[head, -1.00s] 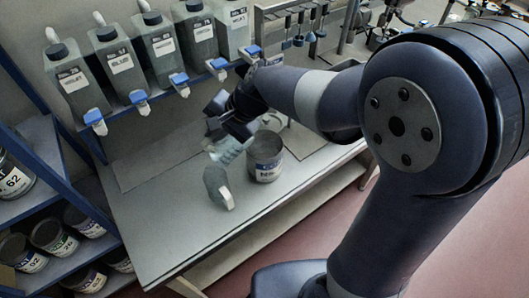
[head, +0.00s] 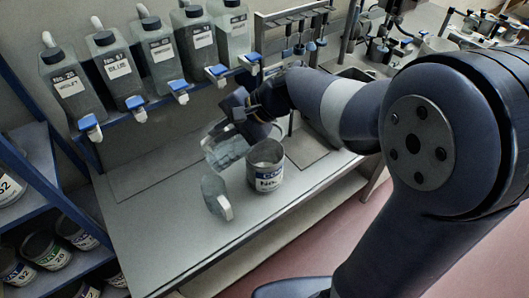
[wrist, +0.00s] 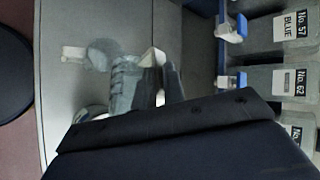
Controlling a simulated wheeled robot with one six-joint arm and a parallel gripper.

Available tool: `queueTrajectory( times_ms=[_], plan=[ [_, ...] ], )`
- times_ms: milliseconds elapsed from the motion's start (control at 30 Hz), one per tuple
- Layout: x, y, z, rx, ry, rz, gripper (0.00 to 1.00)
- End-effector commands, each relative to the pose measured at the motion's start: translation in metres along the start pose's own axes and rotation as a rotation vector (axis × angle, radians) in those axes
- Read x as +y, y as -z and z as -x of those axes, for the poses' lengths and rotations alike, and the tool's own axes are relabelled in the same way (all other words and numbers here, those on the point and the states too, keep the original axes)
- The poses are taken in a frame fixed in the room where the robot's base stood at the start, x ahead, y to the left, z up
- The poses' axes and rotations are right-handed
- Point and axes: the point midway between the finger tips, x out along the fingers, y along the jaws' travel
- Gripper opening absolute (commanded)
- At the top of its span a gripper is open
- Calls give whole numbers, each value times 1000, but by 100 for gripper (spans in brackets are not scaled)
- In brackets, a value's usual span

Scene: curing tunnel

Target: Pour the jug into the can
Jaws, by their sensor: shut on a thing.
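The can (head: 265,178) is a grey, open-topped tin with a blue and white label, upright on the bench. The jug (head: 221,150) is clear and faintly blue, just left of and behind the can in the head view. My gripper (head: 240,112) is shut on the jug, at its upper right. In the wrist view the jug (wrist: 128,82) shows marking lines and a pale edge, and my dark gripper body covers the lower part. The can cannot be made out clearly there. I cannot tell the jug's exact tilt or its contents.
A translucent rounded piece with a pale block (head: 216,195) is on the bench left of the can. Several labelled bottles with blue taps (head: 118,70) line the back. A blue shelf (head: 40,185) with tins stands left. The bench's front left (head: 150,235) is clear.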

Motion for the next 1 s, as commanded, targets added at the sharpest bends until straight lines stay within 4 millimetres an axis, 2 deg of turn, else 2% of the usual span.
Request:
queueTrajectory(
  times_ms=[833, 1000],
  plan=[
    [13, 14, 8, -106, 144, -65, 0],
    [14, 19, 16, -132, 178, -81, 0]
  ],
)
